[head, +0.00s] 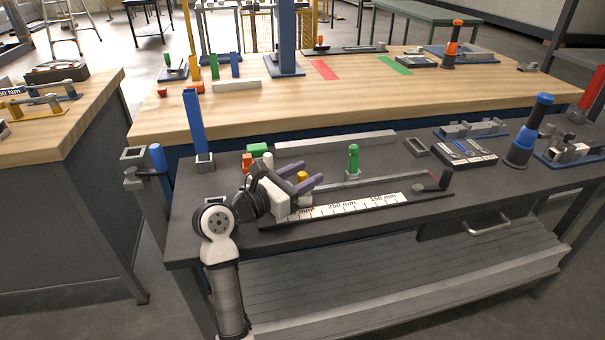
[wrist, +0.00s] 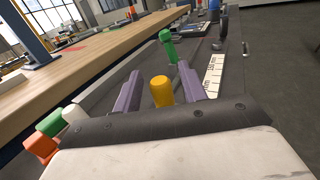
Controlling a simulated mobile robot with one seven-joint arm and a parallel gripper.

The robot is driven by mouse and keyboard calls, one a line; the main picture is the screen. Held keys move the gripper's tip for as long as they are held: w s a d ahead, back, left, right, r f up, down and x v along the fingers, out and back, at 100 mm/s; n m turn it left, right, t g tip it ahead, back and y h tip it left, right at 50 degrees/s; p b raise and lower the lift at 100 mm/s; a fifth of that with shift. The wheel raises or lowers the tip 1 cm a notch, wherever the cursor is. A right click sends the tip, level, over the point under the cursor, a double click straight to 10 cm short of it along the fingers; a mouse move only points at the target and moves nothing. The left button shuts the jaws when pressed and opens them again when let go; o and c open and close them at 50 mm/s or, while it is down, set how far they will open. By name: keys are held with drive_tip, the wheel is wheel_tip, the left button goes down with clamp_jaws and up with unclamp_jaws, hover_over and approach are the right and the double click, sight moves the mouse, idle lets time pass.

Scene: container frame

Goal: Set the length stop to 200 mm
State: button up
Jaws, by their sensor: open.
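The length stop has a white scale strip (head: 342,207) on a dark base, marked 150 mm at right and 250 mm in the middle. The label farther left is partly hidden by my gripper. A yellow knob (head: 302,176) stands near the left end of the scale; it also shows in the wrist view (wrist: 162,91). My gripper (head: 306,175) is open, with its purple fingers (wrist: 160,72) on either side of the yellow knob. I cannot tell whether they touch it. The carriage under the knob and any pointer are hidden.
A green knob (head: 353,158) stands on a grey block behind the scale. A dark crank-like part (head: 434,184) is at the right end. Orange, green and white pieces (head: 257,149) lie behind my gripper. A blue post (head: 194,122) rises at left; a long grey bar (head: 335,142) lies behind.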

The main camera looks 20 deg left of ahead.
clamp_jaws()
drive_tip(key=w+d, duration=0.2)
drive_tip(key=d, duration=0.1)
drive_tip(key=w+d, duration=0.2)
drive_tip(key=d, duration=0.1)
drive_tip(key=w+d, duration=0.2)
drive_tip(key=d, duration=0.1)
drive_tip(key=shift+w+d, duration=0.25)
drive_tip(key=shift+d, duration=0.05)
unclamp_jaws()
drive_tip(key=shift+a, duration=0.1)
